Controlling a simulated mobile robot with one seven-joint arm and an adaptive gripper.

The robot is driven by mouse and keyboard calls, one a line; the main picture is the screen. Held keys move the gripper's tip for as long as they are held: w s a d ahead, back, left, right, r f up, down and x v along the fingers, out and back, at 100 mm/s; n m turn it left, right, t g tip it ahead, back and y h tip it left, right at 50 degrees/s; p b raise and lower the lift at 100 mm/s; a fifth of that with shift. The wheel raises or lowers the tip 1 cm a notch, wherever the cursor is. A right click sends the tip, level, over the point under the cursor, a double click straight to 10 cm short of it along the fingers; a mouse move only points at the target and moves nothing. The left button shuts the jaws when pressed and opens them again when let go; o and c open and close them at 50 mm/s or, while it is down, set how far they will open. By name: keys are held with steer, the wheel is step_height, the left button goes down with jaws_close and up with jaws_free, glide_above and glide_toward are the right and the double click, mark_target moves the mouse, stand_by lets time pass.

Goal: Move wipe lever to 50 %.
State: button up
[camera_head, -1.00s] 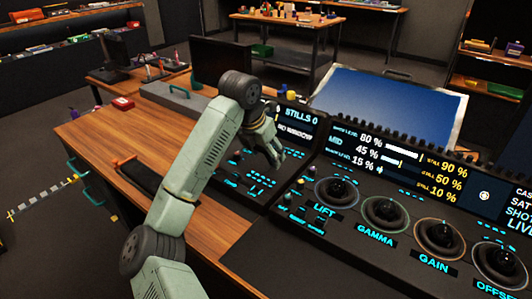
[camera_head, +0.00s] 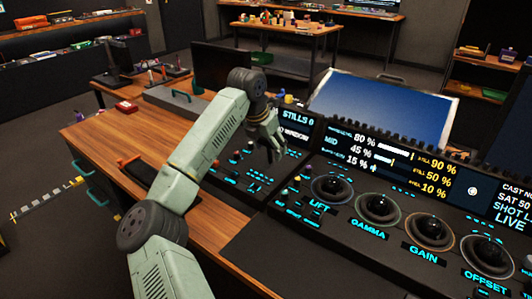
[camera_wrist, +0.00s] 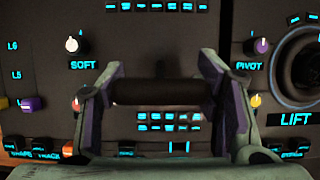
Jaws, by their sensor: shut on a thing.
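My gripper (camera_head: 270,150) reaches down over the left section of the black control panel (camera_head: 235,180). In the wrist view, my gripper (camera_wrist: 160,94) has its two fingers at either end of a dark horizontal bar (camera_wrist: 160,92), which looks like the handle of the wipe lever. The fingers are shut on this bar. In the head view the lever is hidden behind my gripper and too small to make out. The lever's percentage cannot be read in either view.
A SOFT knob (camera_wrist: 76,45) is left of the bar and a PIVOT knob (camera_wrist: 258,47) is right of it. Trackballs (camera_head: 332,188) stand right of my gripper. A screen (camera_head: 420,165) rises behind them.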

steer(key=shift+w+d+r, duration=0.25)
steer(key=shift+w+d, duration=0.15)
steer(key=shift+w, duration=0.1)
steer(key=o, duration=1.4)
steer(key=shift+c, duration=0.2)
steer(key=o, duration=0.3)
steer(key=shift+f, duration=0.1)
steer(key=shift+o, duration=0.2)
steer(key=shift+s+a, duration=0.1)
steer(key=v, duration=1.2)
